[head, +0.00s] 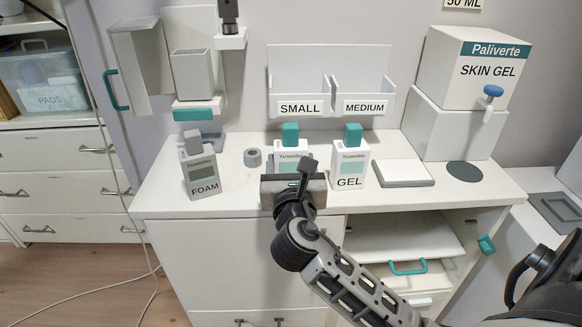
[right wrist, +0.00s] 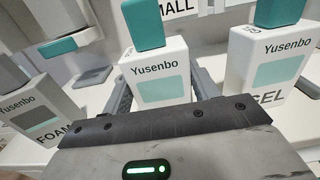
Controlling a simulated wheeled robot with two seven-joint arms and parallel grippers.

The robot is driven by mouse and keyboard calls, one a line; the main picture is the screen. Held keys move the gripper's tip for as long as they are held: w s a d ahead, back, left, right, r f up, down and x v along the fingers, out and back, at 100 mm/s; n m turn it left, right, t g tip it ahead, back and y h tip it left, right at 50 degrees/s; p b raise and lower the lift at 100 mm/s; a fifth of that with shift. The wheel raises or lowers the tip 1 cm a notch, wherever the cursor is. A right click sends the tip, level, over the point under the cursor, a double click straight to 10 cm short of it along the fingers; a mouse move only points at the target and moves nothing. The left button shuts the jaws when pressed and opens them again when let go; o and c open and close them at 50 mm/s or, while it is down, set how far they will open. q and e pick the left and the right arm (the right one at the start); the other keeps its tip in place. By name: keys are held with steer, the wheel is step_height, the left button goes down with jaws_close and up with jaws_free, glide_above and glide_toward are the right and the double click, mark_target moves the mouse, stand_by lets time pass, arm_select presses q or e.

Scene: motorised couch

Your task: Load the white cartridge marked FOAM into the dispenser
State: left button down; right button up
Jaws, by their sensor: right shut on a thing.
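The white FOAM cartridge (head: 202,174) with a grey cap and grey panel stands upright at the counter's left; it shows at the left of the right wrist view (right wrist: 37,118). My right gripper (head: 293,180) is at the middle cartridge (head: 291,155), white with a teal cap and teal panel. In the right wrist view its fingers lie either side of this cartridge (right wrist: 157,72), shut on it. The lower part of its front is hidden. The dispenser (head: 192,78) is on the wall above the FOAM cartridge, its cover (head: 141,60) swung open to the left. My left gripper is not in view.
The GEL cartridge (head: 350,165) stands close right of my right gripper. A small grey ring (head: 253,158) lies between FOAM and the middle cartridge. A SMALL/MEDIUM holder (head: 328,70) is behind. A flat white pad (head: 402,172) and SKIN GEL box (head: 468,70) are right.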

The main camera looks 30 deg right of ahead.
stand_by(0.3)
steer(key=o, duration=1.4)
steer(key=shift+f, duration=0.15)
steer(key=shift+c, duration=0.2)
steer(key=shift+s+a, duration=0.15)
steer(key=shift+s, duration=0.05)
steer(key=v, duration=1.2)
steer(key=s+a+f+m+g+y, duration=0.1)
steer(key=s+a+f+m+y, duration=0.1)
steer(key=f+m, duration=0.5)
steer(key=s+a+f+m+g+y, duration=0.2)
steer(key=f+m+y, duration=0.4)
steer(key=m, duration=0.5)
steer(key=s+a+f+m+g+y, duration=0.1)
steer(key=s+a+f+m+y, duration=0.2)
steer(key=f+m, duration=0.6)
steer(key=shift+s+a+f+g+y+b, duration=0.35)
steer(key=shift+a+y, duration=0.35)
steer(key=shift+a, duration=0.45)
